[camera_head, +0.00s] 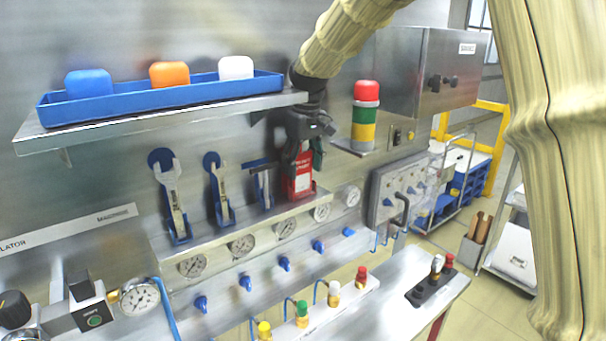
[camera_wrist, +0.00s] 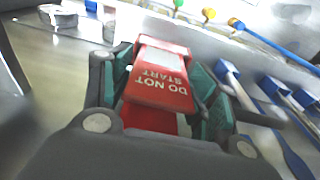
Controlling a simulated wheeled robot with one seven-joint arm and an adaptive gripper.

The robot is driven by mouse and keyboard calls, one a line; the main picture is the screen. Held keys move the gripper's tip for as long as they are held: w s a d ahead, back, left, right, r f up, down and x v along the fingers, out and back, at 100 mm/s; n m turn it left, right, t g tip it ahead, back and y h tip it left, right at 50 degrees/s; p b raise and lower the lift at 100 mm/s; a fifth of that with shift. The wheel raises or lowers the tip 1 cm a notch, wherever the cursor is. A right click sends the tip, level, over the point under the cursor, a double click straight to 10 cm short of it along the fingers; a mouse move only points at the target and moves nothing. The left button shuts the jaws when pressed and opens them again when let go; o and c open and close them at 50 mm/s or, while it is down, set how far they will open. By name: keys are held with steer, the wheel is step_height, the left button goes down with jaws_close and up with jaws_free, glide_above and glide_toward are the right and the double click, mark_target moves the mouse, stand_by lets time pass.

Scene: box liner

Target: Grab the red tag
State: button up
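The red tag (camera_head: 300,181) hangs upright at the right part of the tool shelf, below my gripper (camera_head: 303,155). In the wrist view the red tag (camera_wrist: 160,92) lies between the two fingers of my gripper (camera_wrist: 163,85) and shows white "DO NOT START" lettering, upside down. One finger with a green pad is on each side of the tag, close to its edges. I cannot tell whether both pads press on it. The tag's top is partly hidden by my gripper in the head view.
Wrenches (camera_head: 175,198) hang left of the tag. Gauges (camera_head: 242,244) and blue valves (camera_head: 284,264) sit below. An upper shelf (camera_head: 150,123) with a blue tray (camera_head: 160,101) is above left. A signal light (camera_head: 364,125) stands close at right.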

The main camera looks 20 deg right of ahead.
steer(key=c, duration=0.3)
steer(key=shift+r, duration=0.15)
step_height(320, 180, up, 3)
steer(key=b, duration=0.3)
steer(key=shift+r, duration=0.1)
steer(key=s+d+p, duration=0.1)
steer(key=s+d, duration=0.2)
steer(key=s, duration=0.5)
steer(key=s+d+p, duration=0.2)
steer(key=s+d, duration=0.1)
steer(key=s, duration=0.6)
stand_by(0.4)
